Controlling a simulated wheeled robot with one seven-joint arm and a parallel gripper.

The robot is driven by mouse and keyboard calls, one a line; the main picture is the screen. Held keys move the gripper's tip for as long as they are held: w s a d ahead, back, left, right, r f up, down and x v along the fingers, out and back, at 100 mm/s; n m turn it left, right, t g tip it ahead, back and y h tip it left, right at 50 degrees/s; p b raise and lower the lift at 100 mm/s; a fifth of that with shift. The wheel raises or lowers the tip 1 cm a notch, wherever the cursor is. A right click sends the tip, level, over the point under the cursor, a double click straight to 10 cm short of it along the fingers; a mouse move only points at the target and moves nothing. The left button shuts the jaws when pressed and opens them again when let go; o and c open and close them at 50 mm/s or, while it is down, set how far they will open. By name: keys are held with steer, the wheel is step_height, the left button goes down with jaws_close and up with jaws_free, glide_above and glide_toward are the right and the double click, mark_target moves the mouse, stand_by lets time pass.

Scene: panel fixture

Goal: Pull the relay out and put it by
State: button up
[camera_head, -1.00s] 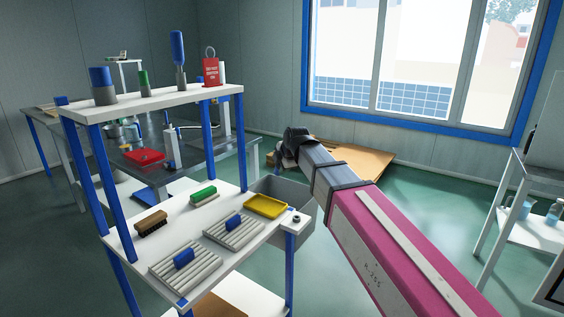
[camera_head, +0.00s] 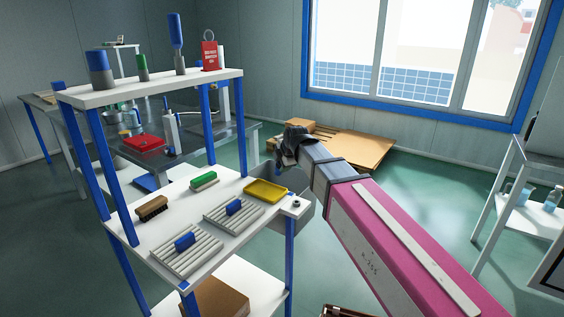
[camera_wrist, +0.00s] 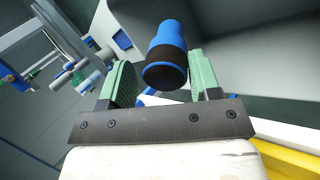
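My gripper (camera_wrist: 160,88) has two green fingers standing apart, open. Blue blocks sit on two slatted white racks, the near one (camera_head: 172,262) and the far one (camera_head: 215,215).
A yellow tray (camera_head: 267,190) lies at the white shelf's (camera_head: 160,240) right edge. A green-topped brush (camera_head: 204,181) and a brown brush (camera_head: 152,208) lie behind the racks. A red tag (camera_head: 210,56) and several cylinders stand on the upper shelf.

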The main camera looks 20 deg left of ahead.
steer(key=shift+o, duration=0.7)
steer(key=v, duration=1.1)
steer(key=w+d+f+m+g+h, duration=0.25)
steer(key=d+f+m, duration=0.95)
steer(key=d+f, duration=0.8)
steer(key=s+d+f+m+g+h, duration=0.1)
steer(key=s+d+f+m, duration=0.2)
steer(key=d+f+m, duration=0.2)
steer(key=s+d+f+m+g, duration=0.1)
steer(key=s+d+f+m, duration=0.2)
steer(key=d, duration=0.8)
steer(key=s+d+f+m+g+h, duration=0.1)
steer(key=s+d+f+m, duration=0.2)
steer(key=d+f+m, duration=0.3)
steer(key=d+f, duration=0.1)
steer(key=d, duration=0.1)
steer(key=shift+d+m+h, duration=0.3)
steer(key=shift+m+h, duration=0.05)
steer(key=shift+m, duration=0.05)
steer(key=shift+s, duration=0.15)
